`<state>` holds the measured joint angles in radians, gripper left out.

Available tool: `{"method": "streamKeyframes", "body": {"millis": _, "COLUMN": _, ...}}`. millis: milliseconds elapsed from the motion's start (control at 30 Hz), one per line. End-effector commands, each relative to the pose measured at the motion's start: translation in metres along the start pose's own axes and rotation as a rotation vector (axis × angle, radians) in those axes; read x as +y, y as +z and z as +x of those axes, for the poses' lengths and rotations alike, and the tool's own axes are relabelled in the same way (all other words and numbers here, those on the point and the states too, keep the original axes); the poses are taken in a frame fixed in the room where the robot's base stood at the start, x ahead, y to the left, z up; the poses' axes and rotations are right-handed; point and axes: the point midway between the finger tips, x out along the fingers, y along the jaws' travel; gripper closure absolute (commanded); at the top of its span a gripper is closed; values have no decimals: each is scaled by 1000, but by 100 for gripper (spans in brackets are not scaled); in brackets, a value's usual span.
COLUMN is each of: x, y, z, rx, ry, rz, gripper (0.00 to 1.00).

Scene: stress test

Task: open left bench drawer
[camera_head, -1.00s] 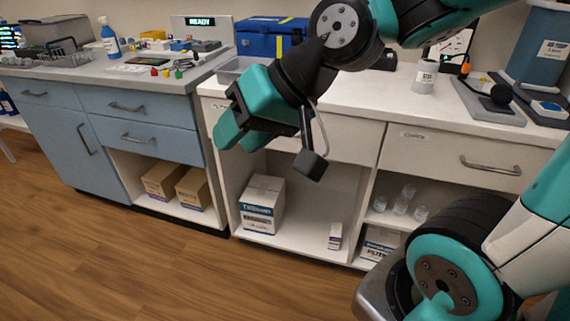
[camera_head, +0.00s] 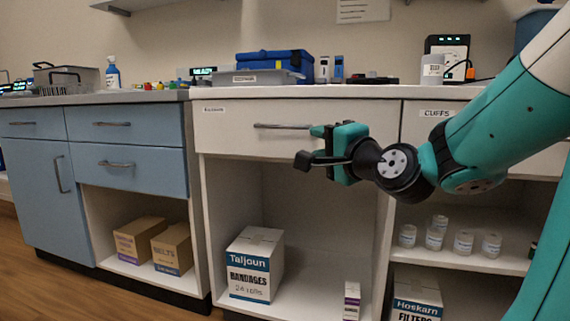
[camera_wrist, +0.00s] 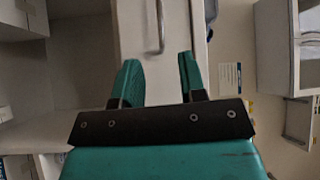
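The left drawer (camera_head: 226,138) of the white bench has a white front with a small label at its upper left. It looks shut. Its horizontal metal handle (camera_head: 280,126) is partly behind my gripper at the right end. My gripper (camera_head: 322,133) is in front of the drawer, near that right end. In the wrist view the two teal fingers of my gripper (camera_wrist: 158,64) are apart with nothing between them. The handle (camera_wrist: 161,25) lies ahead, roughly in line with the gap and beyond the fingertips.
The right drawer (camera_head: 425,130), labelled CUFFS, is partly behind my arm. Below are open shelves with a bandage box (camera_head: 254,266) and several jars (camera_head: 435,238). A blue case (camera_head: 275,62) and a grey tray (camera_head: 255,78) stand on the bench top. Blue cabinets (camera_head: 125,168) are at left.

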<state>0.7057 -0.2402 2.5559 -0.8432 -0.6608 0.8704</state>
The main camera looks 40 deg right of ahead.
Motion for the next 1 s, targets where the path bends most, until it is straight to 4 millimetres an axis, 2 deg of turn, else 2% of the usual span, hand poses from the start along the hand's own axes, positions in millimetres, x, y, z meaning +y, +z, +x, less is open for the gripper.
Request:
{"method": "streamKeyframes", "body": {"millis": 33, "x": 11, "y": -4, "z": -2, "rx": 21, "ry": -13, "rz": 13, "gripper": 62}}
{"method": "streamKeyframes", "body": {"millis": 233, "x": 8, "y": -12, "z": 3, "rx": 48, "ry": -32, "rz": 35, "gripper": 62}}
{"method": "streamKeyframes", "body": {"millis": 467, "x": 3, "y": -12, "z": 30, "rx": 44, "ry": -25, "rz": 37, "gripper": 62}}
{"method": "streamKeyframes", "body": {"millis": 867, "x": 3, "y": -15, "z": 57, "rx": 48, "ry": -23, "rz": 37, "gripper": 62}}
{"method": "streamKeyframes", "body": {"millis": 1000, "x": 0, "y": -15, "z": 92, "rx": 42, "ry": -30, "rz": 31, "gripper": 62}}
